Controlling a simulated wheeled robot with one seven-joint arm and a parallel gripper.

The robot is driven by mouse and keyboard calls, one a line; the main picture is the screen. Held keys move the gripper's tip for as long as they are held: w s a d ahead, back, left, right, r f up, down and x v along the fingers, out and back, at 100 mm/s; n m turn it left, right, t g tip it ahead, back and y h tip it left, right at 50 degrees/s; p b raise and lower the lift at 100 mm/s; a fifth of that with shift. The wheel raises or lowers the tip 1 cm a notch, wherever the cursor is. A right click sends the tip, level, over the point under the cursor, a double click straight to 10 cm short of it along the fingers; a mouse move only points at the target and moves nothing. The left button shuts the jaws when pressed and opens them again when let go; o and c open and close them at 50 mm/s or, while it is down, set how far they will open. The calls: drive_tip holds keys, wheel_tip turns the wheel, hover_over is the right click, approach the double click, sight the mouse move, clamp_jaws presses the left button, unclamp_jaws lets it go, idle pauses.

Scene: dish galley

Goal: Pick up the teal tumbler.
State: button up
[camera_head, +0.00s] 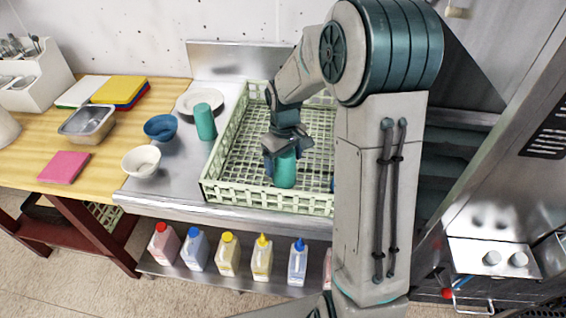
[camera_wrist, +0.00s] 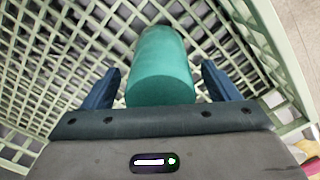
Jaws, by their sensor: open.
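A teal tumbler (camera_head: 286,173) is inside the pale green rack, near its front side. In the wrist view the same tumbler (camera_wrist: 160,62) lies between my two blue fingers, with a gap visible on each side. My gripper (camera_head: 284,153) is open around it and hides part of it in the head view. The fingers of my gripper (camera_wrist: 161,88) also show in the wrist view. A second teal tumbler (camera_head: 205,122) stands on the steel counter, left of the rack and clear of my gripper.
The rack (camera_head: 262,192) has raised lattice walls close to my gripper. A white plate (camera_head: 186,103), a blue bowl (camera_head: 160,127) and a white bowl (camera_head: 141,161) are to its left. Several bottles stand on the shelf (camera_head: 210,273) below. A steel pan (camera_head: 87,123) sits on the wooden table.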

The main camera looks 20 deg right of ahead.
drive_tip(key=c, duration=1.1)
